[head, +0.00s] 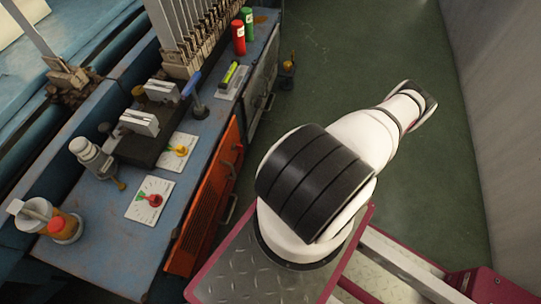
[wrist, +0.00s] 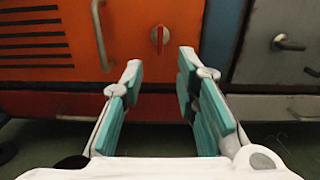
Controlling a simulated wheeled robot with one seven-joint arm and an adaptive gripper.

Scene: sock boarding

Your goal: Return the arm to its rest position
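My gripper (wrist: 160,70) shows in the wrist view with its two teal-padded fingers spread apart and nothing between them. It is open and faces an orange cabinet front (wrist: 140,50) with a red knob (wrist: 159,38). In the head view my white and black arm reaches up and right over the green floor, clear of the bench. My gripper itself is hidden in that view.
A blue workbench (head: 95,245) on the left carries a red can (head: 238,38), a green can (head: 248,22), dial plates (head: 150,198) and a jar (head: 62,227). Its orange cabinet (head: 207,205) has protruding handles.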

